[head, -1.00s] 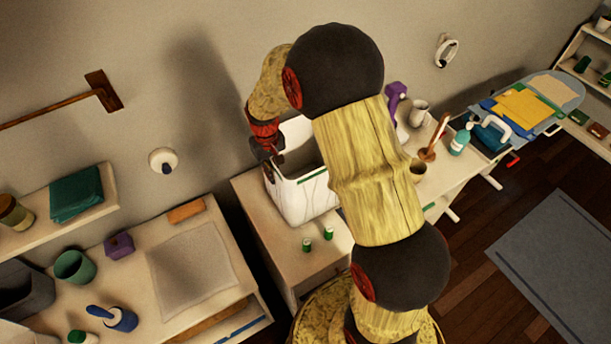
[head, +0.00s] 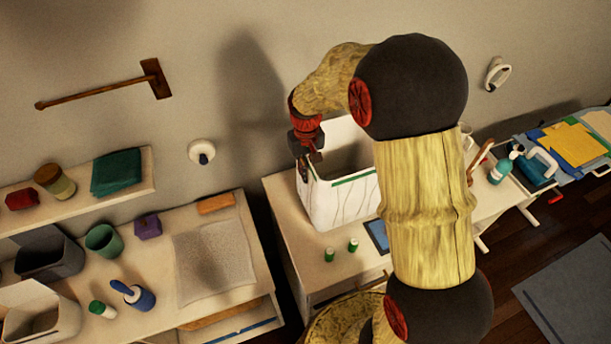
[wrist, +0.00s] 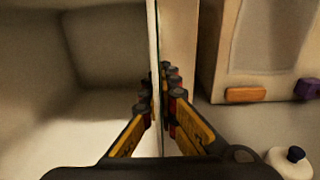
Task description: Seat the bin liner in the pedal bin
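The white pedal bin (head: 343,207) stands on the cabinet top with its lid (head: 345,135) raised at the back. A green band along its front top edge and thin crease-like lines down its front look like the bin liner (head: 352,181); where liner ends and bin begins is hard to tell. My gripper (head: 305,168) points down at the bin's left rim. In the wrist view my gripper (wrist: 157,98) has one finger inside and one outside a thin, green-edged wall, with the fingertips closed in on it. The bin's pale interior (wrist: 90,60) shows at left; its floor is partly shadowed.
A lower table at left holds a cloth (head: 215,260), a green cup (head: 102,240) and open containers. My arm hides the area right of the bin.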

